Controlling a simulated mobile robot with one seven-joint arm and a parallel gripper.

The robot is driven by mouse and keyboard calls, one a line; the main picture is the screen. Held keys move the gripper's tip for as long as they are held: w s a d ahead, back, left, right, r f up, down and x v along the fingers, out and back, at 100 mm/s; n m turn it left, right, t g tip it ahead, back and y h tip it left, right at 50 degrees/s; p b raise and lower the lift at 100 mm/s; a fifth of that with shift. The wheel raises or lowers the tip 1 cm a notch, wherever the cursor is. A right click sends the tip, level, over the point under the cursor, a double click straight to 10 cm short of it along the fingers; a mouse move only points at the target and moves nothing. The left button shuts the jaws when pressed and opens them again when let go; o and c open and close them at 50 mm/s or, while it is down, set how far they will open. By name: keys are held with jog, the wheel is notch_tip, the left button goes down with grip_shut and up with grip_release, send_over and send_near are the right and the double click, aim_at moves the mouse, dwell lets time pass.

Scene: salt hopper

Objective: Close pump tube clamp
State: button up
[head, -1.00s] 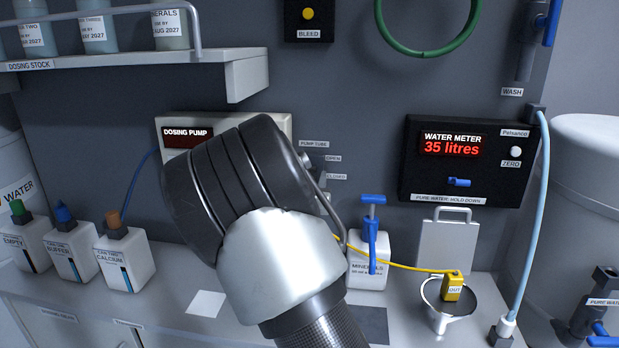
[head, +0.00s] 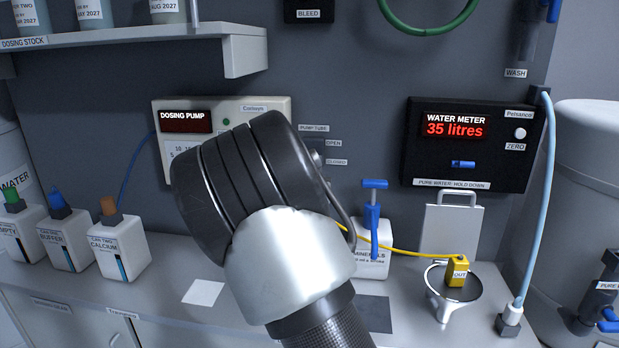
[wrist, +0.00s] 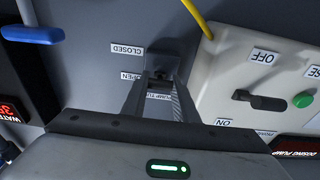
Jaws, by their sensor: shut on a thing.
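In the wrist view my gripper (wrist: 161,82) reaches to the dark pump tube clamp (wrist: 163,62) on the grey wall. Its fingertips are shut on the small dark part of the clamp. The picture is upside down there, with the CLOSED label (wrist: 126,49) above the OPEN label (wrist: 131,76) and the PUMP TUBE label partly behind the fingers. The grip lies roughly level with OPEN.
The dosing pump (head: 275,112) stands close left of the clamp; its switch (wrist: 262,101) shows in the wrist view. A blue-handled minerals container (head: 371,264) stands below right. The water meter (head: 465,145) is farther right.

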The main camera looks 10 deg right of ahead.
jog(key=f+t+b, duration=0.1)
jog(key=b, duration=0.3)
jog(key=shift+w+f+b, duration=0.1)
jog(key=shift+f+b, duration=0.15)
jog(key=shift+b, duration=0.15)
jog(key=shift+r+t+h+b, duration=0.15)
jog(key=shift+t+h+b, duration=0.15)
jog(key=shift+t+b, duration=0.35)
jog(key=shift+r+b, duration=0.15)
jog(key=shift+b, duration=0.15)
jog(key=o, duration=1.1)
jog(key=shift+c, duration=0.2)
jog(key=v, duration=1.7)
